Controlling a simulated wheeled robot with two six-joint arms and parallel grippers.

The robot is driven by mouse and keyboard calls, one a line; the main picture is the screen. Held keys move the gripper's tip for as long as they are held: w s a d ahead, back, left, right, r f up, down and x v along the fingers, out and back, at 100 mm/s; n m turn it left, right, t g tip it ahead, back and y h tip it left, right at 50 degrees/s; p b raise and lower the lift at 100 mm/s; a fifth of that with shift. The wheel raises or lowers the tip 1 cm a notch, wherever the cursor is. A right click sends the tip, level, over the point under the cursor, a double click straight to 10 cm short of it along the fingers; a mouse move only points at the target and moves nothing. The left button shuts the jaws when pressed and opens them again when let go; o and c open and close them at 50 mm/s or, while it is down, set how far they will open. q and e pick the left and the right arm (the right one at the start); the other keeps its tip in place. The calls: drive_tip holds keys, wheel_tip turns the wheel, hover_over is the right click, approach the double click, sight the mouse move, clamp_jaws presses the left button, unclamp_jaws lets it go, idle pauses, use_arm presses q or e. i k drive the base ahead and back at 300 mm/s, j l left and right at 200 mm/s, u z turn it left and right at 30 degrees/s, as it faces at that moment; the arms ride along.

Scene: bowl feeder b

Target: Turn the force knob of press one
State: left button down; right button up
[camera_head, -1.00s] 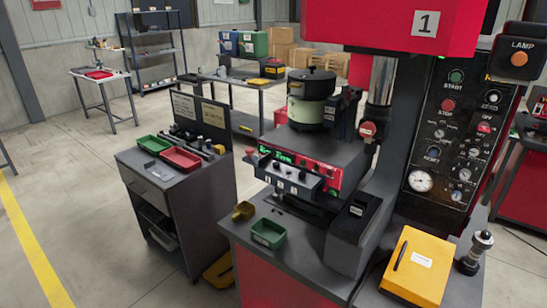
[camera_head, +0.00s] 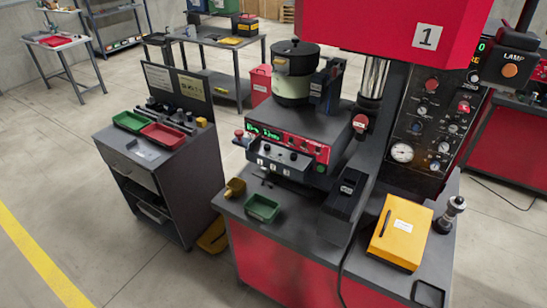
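Press one (camera_head: 370,22) stands at the right of the head view, with a red head and a label reading 1. Its dark control panel (camera_head: 404,132) carries several buttons and small knobs and a round white gauge (camera_head: 402,152). The panel's lettering is too small to tell which knob is the force knob. The upper part of the panel is hidden behind the red head. Neither of my grippers is in view.
A feeder bowl (camera_head: 292,88) stands on a grey unit. A grey cart (camera_head: 190,180) stands left. Floor at front left is clear.

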sight(453, 125)
drive_tip(key=i+j+u, duration=0.5)
drive_tip(key=i+j, duration=1)
drive_tip(key=i, duration=0.15)
